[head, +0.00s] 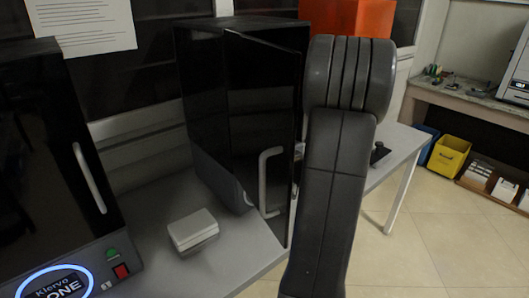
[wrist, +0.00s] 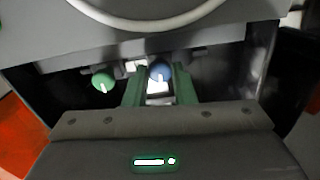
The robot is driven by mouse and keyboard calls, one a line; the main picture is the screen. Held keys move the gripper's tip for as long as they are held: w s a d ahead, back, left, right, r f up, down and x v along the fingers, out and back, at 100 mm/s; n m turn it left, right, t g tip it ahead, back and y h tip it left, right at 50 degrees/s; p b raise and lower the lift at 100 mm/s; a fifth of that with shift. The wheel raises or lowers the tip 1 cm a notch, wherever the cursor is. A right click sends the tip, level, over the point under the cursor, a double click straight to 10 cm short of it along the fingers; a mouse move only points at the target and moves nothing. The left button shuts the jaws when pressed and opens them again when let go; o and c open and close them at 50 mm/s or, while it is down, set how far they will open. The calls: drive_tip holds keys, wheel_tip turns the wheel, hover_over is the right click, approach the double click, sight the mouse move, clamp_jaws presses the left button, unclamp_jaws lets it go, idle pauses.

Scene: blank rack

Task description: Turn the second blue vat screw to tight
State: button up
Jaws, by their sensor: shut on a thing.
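A blue vat screw (wrist: 160,70) with a white pointer mark shows in the wrist view, between the green fingers of my gripper (wrist: 158,77). My gripper is shut on it. I cannot tell how far the screw is turned. A green screw (wrist: 103,83), also with a white mark, sits to the left, apart from the fingers. The dark machine (head: 215,105) with its door (head: 262,110) swung open stands in the middle of the head view. There my own arm hides my gripper and the screws. No other blue screw shows.
A pale curved bar (wrist: 150,20) crosses above the screws in the wrist view. The open door with its handle (head: 264,180) stands close left of my arm. A second machine (head: 55,150) is at the left. A small white stack (head: 193,228) lies on the table (head: 235,265).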

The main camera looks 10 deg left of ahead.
drive_tip(key=m+b, duration=0.1)
drive_tip(key=b, duration=0.1)
drive_tip(key=m+b, duration=0.2)
drive_tip(key=b, duration=0.1)
drive_tip(key=shift+f, duration=0.35)
drive_tip(key=m+b, duration=0.4)
drive_tip(key=shift+r+m, duration=0.15)
drive_tip(key=shift+m, duration=0.15)
drive_tip(key=m+b, duration=0.2)
drive_tip(key=m, duration=0.1)
drive_tip(key=shift+r+m, duration=0.1)
drive_tip(key=shift+m, duration=0.2)
drive_tip(key=m+b, duration=0.1)
drive_tip(key=m, duration=0.3)
drive_tip(key=shift+r+m, duration=0.1)
drive_tip(key=shift+m, duration=0.2)
drive_tip(key=m, duration=0.3)
drive_tip(key=shift+m, duration=0.3)
drive_tip(key=m+p, duration=0.2)
drive_tip(key=m, duration=0.2)
drive_tip(key=shift+r+m, duration=0.1)
drive_tip(key=shift+m, duration=0.2)
drive_tip(key=m+p, duration=0.3)
drive_tip(key=m, duration=0.2)
drive_tip(key=shift+m+p, duration=1.5)
drive_tip(key=shift+m, duration=0.5)
drive_tip(key=shift+f, duration=0.2)
